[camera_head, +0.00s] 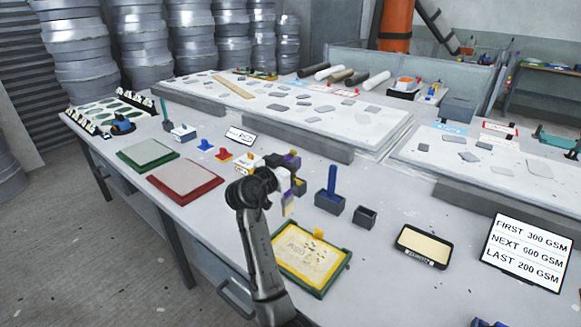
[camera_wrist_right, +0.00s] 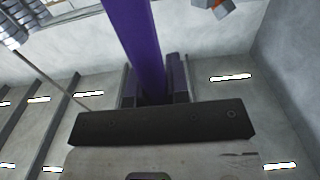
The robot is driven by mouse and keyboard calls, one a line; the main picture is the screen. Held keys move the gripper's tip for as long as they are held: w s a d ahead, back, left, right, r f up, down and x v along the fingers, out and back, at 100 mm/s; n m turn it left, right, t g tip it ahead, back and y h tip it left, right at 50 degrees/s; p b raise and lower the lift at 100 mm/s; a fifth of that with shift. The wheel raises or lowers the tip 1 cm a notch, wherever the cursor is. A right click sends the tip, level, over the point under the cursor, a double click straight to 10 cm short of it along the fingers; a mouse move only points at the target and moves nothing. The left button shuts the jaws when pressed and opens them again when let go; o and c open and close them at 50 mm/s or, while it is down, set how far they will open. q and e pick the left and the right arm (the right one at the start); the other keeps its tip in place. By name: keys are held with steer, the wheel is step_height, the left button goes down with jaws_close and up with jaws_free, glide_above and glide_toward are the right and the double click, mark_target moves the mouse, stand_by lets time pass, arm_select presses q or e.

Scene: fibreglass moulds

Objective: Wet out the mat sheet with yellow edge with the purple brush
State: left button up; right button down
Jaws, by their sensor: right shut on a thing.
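A mat sheet with a yellow edge (camera_head: 306,262) lies in a green-rimmed tray (camera_head: 336,283) at the front middle of the bench. Its surface looks pale and blotchy, and a small yellow piece (camera_head: 318,233) sits at its far edge. My right gripper (camera_head: 287,178) is shut on the purple brush (camera_head: 288,203), just beyond the sheet's far left corner. The brush hangs head down, and I cannot tell whether its tip touches anything. The purple handle (camera_wrist_right: 138,45) shows between the fingers (camera_wrist_right: 155,88) in the right wrist view. My left gripper is not in view.
A black tray of cream-coloured contents (camera_head: 427,245) lies right of the sheet. A blue-handled tool (camera_head: 331,180) stands in a grey holder. Red (camera_head: 207,190) and green (camera_head: 170,157) trays lie left. A sign (camera_head: 525,254) reads FIRST 300, NEXT 600, LAST 200 GSM.

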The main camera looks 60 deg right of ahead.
steer(key=shift+r, duration=0.5)
stand_by(0.8)
